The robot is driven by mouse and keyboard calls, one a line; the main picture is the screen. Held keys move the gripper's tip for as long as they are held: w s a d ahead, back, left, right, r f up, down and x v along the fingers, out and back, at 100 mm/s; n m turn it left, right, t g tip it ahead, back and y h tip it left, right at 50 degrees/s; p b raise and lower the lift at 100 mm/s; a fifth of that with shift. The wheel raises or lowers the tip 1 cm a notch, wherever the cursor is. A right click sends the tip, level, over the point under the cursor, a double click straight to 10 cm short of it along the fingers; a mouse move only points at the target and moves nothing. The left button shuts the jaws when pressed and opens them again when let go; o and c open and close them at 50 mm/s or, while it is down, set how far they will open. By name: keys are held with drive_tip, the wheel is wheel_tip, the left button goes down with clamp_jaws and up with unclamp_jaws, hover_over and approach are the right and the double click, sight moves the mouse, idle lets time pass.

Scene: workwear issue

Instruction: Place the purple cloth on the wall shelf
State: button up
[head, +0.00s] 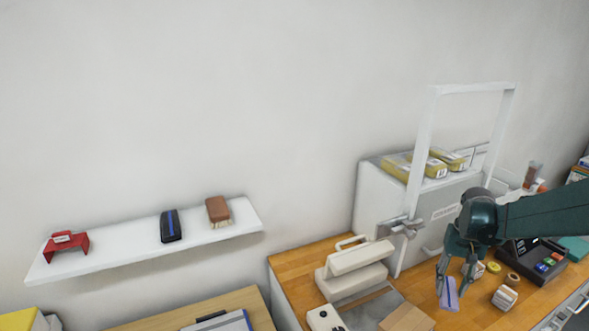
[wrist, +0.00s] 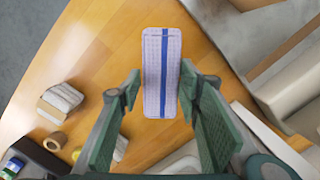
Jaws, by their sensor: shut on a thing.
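The purple cloth (head: 449,294) is a flat, pale lilac piece with a blue stripe along it. My gripper (head: 453,281) is shut on it and holds it over the wooden counter at the lower right. In the wrist view the cloth (wrist: 154,72) sits lengthwise between the two green fingertips (wrist: 160,86), its far end sticking out beyond them. The white wall shelf (head: 120,245) is at the left, well apart from my gripper. A red stand (head: 66,243), a black item with a blue stripe (head: 171,226) and a brown brush (head: 217,210) are on it.
The shelf has free room between the red stand and the black item. A white frame (head: 421,150) rises between my gripper and the shelf. A beige machine (head: 352,270) and a cardboard-coloured box (head: 406,317) are on the counter (head: 300,262).

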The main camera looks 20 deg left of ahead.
drive_tip(key=shift+r, duration=0.1)
drive_tip(key=shift+s+a+r+n, duration=0.15)
drive_tip(key=shift+a+r+n, duration=0.35)
drive_tip(key=shift+n, duration=0.2)
drive_tip(key=s+a+r+n+t+h+p, duration=0.1)
drive_tip(key=s+a+r+n, duration=0.2)
drive_tip(key=a+r+n, duration=0.6)
drive_tip(key=s+a+r+n+t+p, duration=0.1)
drive_tip(key=s+a+r+n+p, duration=0.15)
drive_tip(key=a+r+n, duration=0.45)
drive_tip(key=s+a+r+n+p, duration=0.2)
drive_tip(key=s+a+r+n, duration=0.3)
drive_tip(key=a, duration=1.1)
drive_tip(key=s+a+r+n+p, duration=0.3)
drive_tip(key=a+r+n, duration=0.25)
drive_tip(key=a, duration=1.05)
drive_tip(key=s+a+r+n+p, duration=0.2)
drive_tip(key=s+a+r+n, duration=0.3)
drive_tip(key=a, duration=1)
drive_tip(key=s+a+n+y, duration=0.1)
drive_tip(key=s+a+n, duration=0.5)
drive_tip(key=a, duration=0.6)
drive_tip(key=s+a+n+y+p, duration=0.1)
drive_tip(key=s+a+n, duration=0.5)
drive_tip(key=s+a, duration=0.4)
drive_tip(key=shift+a, duration=1.15)
